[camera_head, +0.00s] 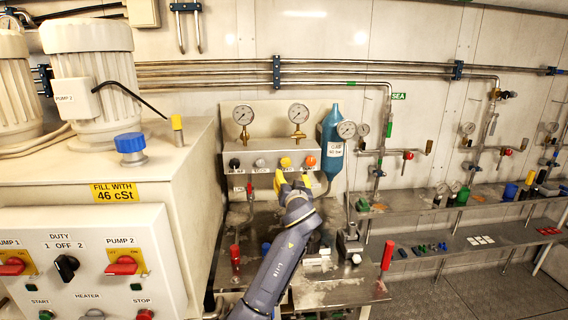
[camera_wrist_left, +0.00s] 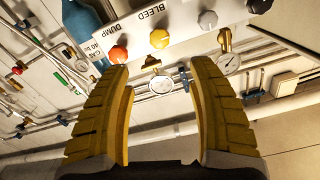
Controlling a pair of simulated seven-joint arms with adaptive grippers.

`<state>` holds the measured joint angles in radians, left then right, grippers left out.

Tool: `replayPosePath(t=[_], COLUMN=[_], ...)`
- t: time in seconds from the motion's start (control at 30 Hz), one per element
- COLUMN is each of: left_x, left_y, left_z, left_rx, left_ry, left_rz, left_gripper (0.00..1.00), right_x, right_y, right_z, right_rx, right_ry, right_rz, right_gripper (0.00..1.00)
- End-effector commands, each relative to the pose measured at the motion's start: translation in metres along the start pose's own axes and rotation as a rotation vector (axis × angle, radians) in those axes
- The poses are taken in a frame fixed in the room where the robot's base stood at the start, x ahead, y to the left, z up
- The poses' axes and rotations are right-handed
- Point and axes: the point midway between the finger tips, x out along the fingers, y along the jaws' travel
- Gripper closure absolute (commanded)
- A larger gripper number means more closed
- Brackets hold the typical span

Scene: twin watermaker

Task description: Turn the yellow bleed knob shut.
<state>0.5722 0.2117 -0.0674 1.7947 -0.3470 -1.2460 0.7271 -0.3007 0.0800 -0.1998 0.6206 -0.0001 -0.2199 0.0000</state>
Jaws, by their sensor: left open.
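The yellow bleed knob (camera_head: 285,162) is on the pale valve panel, in a row with other knobs. In the left wrist view the yellow knob (camera_wrist_left: 159,39) sits by the BLEED label, ahead of the fingertips and within the gap's width. My left gripper (camera_head: 291,179), with yellow fingers, is just below the knob row in the head view. In the left wrist view my left gripper (camera_wrist_left: 160,68) is open and nothing is between its fingers. The knob looks clear of both fingers. Its turn position cannot be told. My right gripper is not seen.
The orange dump knob (camera_head: 310,161) is right of the yellow knob, a grey knob (camera_head: 260,163) left. Two gauges (camera_head: 298,114) stand above. A blue cylinder (camera_head: 332,145) is close on the right. A red-handled lever (camera_head: 388,255) rises from the bench at lower right.

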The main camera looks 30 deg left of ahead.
Motion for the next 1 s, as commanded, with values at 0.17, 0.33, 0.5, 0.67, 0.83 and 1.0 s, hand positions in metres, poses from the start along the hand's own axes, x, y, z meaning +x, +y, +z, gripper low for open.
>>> replayPosePath(t=[0.17,0.33,0.5,0.67,0.83,1.0], left_x=[0.031,0.062,0.092,0.116,0.136,0.149], left_y=[-0.001,-0.001,-0.001,0.000,0.000,0.000], left_z=[-0.001,0.000,0.000,0.000,0.000,0.000], left_rx=[0.005,0.005,0.006,0.004,0.003,0.003], left_ry=[0.001,0.000,-0.001,0.000,-0.001,0.000], left_rz=[-0.002,-0.001,-0.002,-0.001,0.000,0.000], left_gripper=[0.41,0.41,0.41,0.41,0.41,0.41], right_x=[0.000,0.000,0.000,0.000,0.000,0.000], right_y=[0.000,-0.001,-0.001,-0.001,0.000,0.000], right_z=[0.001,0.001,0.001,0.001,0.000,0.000], right_rx=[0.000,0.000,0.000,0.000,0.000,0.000], right_ry=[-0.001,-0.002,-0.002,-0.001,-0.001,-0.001], right_rz=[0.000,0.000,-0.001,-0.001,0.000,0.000], right_gripper=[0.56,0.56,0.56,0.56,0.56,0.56])
